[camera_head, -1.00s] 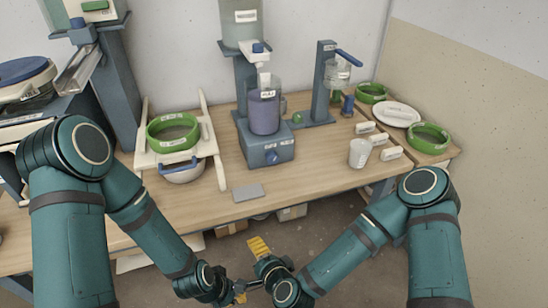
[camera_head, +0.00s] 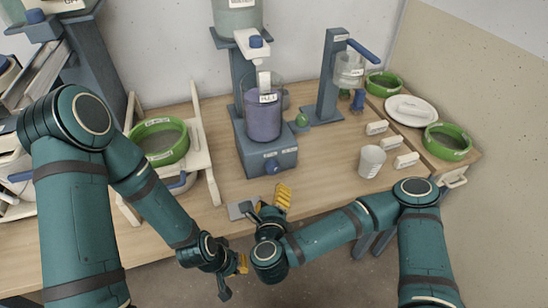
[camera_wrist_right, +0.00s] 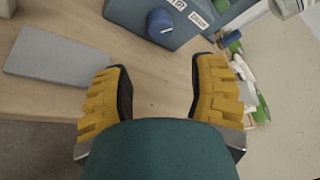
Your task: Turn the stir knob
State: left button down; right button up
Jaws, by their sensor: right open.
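The stir knob (camera_head: 272,167) is a round blue knob on the front of the blue-grey mixer base (camera_head: 283,158). A container of purple-grey glaze (camera_head: 263,118) stands on that base. In the right wrist view the knob (camera_wrist_right: 160,21) shows a white pointer mark and lies beyond the fingertips, near the top edge. My right gripper (camera_head: 268,205) is open and empty at the table's front edge, short of the knob and apart from it. Its two yellow fingers (camera_wrist_right: 160,85) frame bare table. My left gripper (camera_head: 236,274) hangs low in front of the table; its opening is unclear.
A grey flat plate (camera_wrist_right: 62,56) lies left of my right gripper. A white cup (camera_head: 372,161) and small white blocks (camera_head: 406,160) stand to the right. A green-rimmed sieve (camera_head: 160,141) sits at left. Table between mixer and cup is clear.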

aim_at(274, 171)
jog(key=shift+w+f, duration=0.1)
jog(key=shift+w, duration=0.35)
jog(key=b+x, duration=0.2)
jog(key=x, duration=1)
jog(key=shift+w+b, duration=0.2)
jog(key=shift+b, duration=0.2)
jog(key=c, duration=0.9)
